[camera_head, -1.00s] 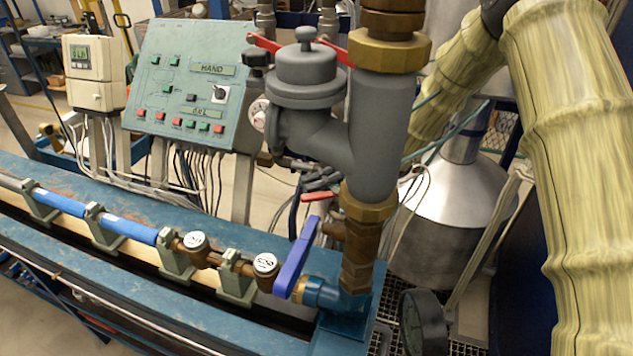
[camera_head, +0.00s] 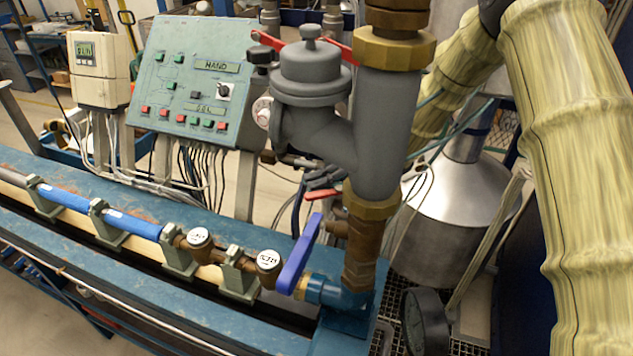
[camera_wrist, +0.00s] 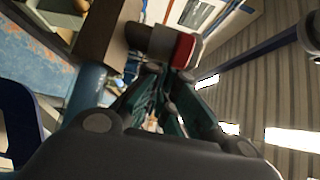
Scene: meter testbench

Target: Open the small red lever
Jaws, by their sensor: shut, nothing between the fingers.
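A small red lever (camera_head: 321,195) shows in the head view, just left of the brass fitting under the grey valve body, above the blue lever (camera_head: 298,256). The pipe hides its right end. In the wrist view, a red-faced part (camera_wrist: 184,50) on a pale cylinder is just beyond my fingertips; I cannot tell if it is the same lever. My gripper (camera_wrist: 168,78) is shut and empty, with its dark green fingers together close below that red face. Whether they touch it is unclear. In the head view the grey valve and pipe largely hide my gripper.
The grey valve body (camera_head: 312,85) and vertical pipe stand close in front. Other red handles (camera_head: 266,40) show behind the valve top. A control panel (camera_head: 195,80) stands at the back left, and a round dark gauge (camera_head: 425,322) sits low right. Loose cables hang behind.

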